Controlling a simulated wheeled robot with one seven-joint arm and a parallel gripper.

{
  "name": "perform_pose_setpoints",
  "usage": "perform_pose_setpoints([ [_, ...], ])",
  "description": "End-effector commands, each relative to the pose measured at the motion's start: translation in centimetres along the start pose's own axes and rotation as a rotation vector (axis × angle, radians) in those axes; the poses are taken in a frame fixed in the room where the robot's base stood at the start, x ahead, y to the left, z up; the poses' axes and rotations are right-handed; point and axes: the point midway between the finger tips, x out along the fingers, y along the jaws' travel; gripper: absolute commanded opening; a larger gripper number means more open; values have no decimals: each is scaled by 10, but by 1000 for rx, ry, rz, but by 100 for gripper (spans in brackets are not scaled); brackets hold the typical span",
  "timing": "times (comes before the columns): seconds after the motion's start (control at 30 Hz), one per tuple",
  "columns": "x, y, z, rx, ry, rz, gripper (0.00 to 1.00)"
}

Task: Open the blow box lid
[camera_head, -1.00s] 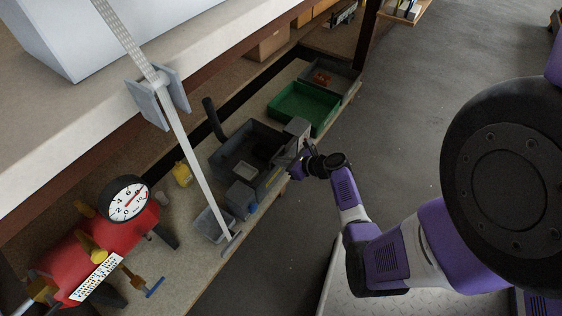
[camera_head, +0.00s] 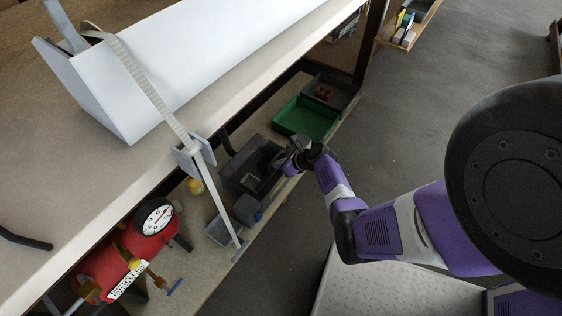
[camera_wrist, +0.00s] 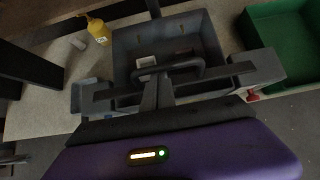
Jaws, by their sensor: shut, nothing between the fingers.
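A dark grey box (camera_head: 236,181) stands on the low shelf in the head view, and I take it for the blow box. In the wrist view the grey box (camera_wrist: 122,50) fills the upper middle, and small items show inside it. I cannot make out a separate lid. A dark handle-like bar (camera_wrist: 190,66) crosses in front of the box opening. My gripper (camera_head: 299,148) is at the box's right side in the head view. In the wrist view my gripper (camera_wrist: 165,82) is shut and empty, near the bar; whether they touch is unclear.
A green tray (camera_head: 306,119) stands beyond the box. A yellow bottle (camera_wrist: 98,32) and a small grey bin (camera_wrist: 84,97) are left of it. A red tank with gauge (camera_head: 155,216) stands nearer. The bench top (camera_head: 250,92) overhangs the shelf.

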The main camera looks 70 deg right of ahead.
Motion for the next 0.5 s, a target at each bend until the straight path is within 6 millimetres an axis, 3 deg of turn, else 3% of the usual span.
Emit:
perform_pose_setpoints([
  [0.03,-8,0,14,-3,17,1,0],
  [0.5,-21,-1,69,-1,102,2,0],
])
